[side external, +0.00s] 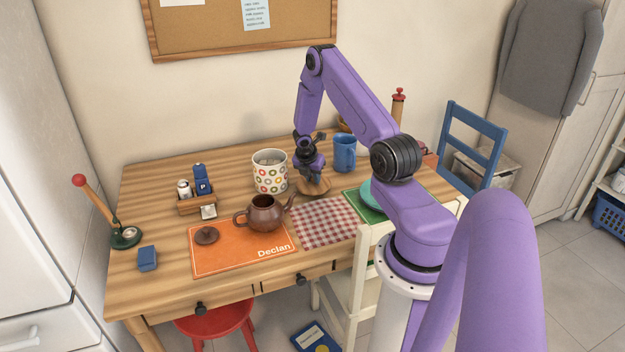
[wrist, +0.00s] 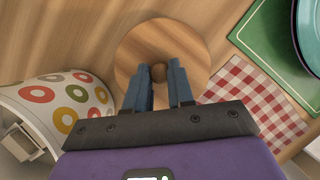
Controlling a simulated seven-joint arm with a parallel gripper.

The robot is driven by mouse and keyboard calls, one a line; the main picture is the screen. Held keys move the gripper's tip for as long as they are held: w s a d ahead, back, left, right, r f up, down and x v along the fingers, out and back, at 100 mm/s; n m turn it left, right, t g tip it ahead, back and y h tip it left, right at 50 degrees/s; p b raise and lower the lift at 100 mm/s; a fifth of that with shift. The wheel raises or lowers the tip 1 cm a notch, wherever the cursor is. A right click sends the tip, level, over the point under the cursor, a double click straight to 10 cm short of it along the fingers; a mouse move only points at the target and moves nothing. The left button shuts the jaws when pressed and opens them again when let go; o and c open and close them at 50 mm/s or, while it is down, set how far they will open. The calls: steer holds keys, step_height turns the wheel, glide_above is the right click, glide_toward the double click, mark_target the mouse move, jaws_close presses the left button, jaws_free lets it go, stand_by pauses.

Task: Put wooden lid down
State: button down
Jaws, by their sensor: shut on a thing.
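The wooden lid (wrist: 185,40) is a round, light-brown disc with a small darker knob (wrist: 158,72) in its middle, seen from above in the wrist view. In the side external view the lid (side external: 316,188) is partly hidden by my gripper and lies at or just above the table; I cannot tell if it touches. My gripper (wrist: 160,82) is shut on the lid's knob, with a blue finger on each side of it. In the side view my gripper (side external: 313,178) points down between the ring-patterned canister and the blue mug.
The open ring-patterned canister (side external: 270,172) stands close left of my gripper. A blue mug (side external: 344,153) stands behind right. A brown teapot (side external: 264,213) is in front left, by a checked cloth (side external: 325,219). A teal bowl (side external: 371,194) sits on a green mat at the right.

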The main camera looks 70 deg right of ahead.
steer(key=shift+f, duration=0.55)
steer(key=shift+f, duration=0.15)
steer(key=c, duration=1)
jaws_free()
